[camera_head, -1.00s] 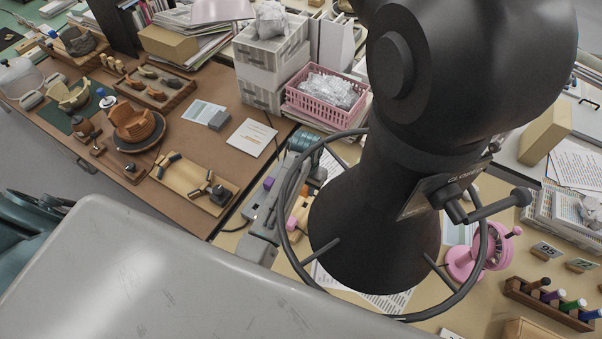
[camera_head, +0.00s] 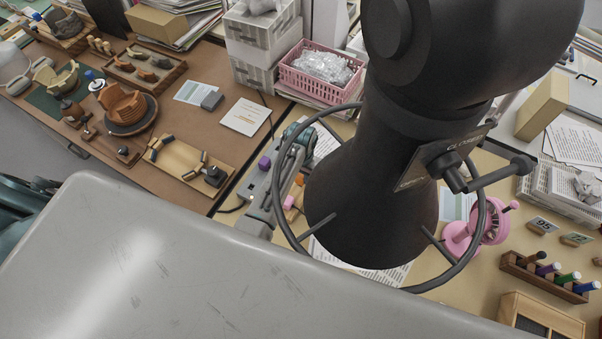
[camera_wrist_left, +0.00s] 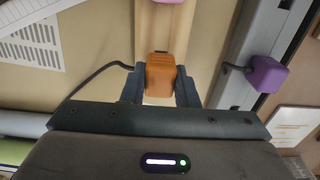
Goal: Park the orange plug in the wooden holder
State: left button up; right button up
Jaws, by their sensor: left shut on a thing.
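The orange plug (camera_wrist_left: 161,76) is in the left wrist view, between the two dark fingers of my left gripper (camera_wrist_left: 160,88), which is shut on it. A dark cable runs from beside the plug to the left. The wooden holder (camera_wrist_left: 165,22) is a pale strip directly behind the plug. I cannot tell whether the plug touches it or sits in it. In the head view the large black hood blocks much of this area, and I cannot make out the left fingertips. My right gripper is not in view.
A grey power strip (camera_wrist_left: 238,88) with a purple plug (camera_wrist_left: 267,74) lies right of the orange plug. In the head view the black hood (camera_head: 375,190) and its ring stand over the bench. A pink basket (camera_head: 318,75) is behind; a pen rack (camera_head: 545,275) is at right.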

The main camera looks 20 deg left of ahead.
pick_arm(q)
jog(key=shift+p, duration=0.5)
dwell(0.9)
jog(key=shift+f+b, duration=0.4)
jog(key=shift+f, duration=0.5)
dwell(1.1)
jog(key=o, duration=1.4)
jog(key=shift+r, duration=0.1)
jog(key=shift+r+p, duration=0.4)
jog(key=shift+r, duration=3.55)
